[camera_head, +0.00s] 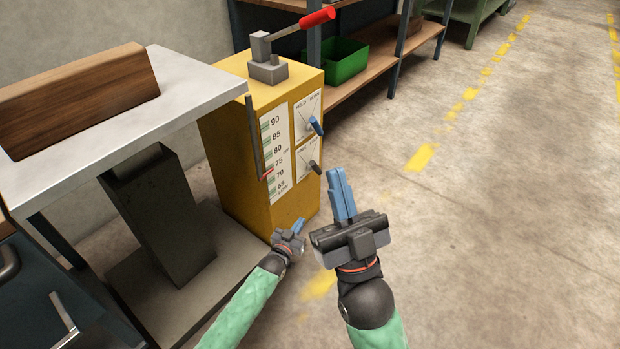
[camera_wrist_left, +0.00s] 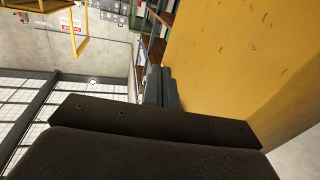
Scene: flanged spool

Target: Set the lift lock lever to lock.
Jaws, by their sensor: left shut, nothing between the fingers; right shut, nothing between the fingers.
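The yellow cabinet (camera_head: 240,118) carries two small levers on white plates. The upper lever has a blue knob (camera_head: 316,126); its plate seems to read HOLD and DOWN. The lower lever has a dark knob (camera_head: 315,168) at the plate's lower right; its plate's small lettering is hard to read, so its setting is unclear. My left gripper (camera_head: 299,226) is shut and empty, low beside the cabinet's base, below both levers. In the left wrist view its fingers (camera_wrist_left: 162,87) are together beside the yellow cabinet wall (camera_wrist_left: 225,60). My right gripper (camera_head: 339,185) is shut and empty, just right of and below the dark knob in the picture.
A red-handled lever (camera_head: 317,18) sits on top of the cabinet. A height scale (camera_head: 276,150) with a pointer is on its front. A metal table (camera_head: 190,90) bearing a wooden block (camera_head: 80,85) stands at left. A shelf with a green bin (camera_head: 345,60) is behind. Floor at right is clear.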

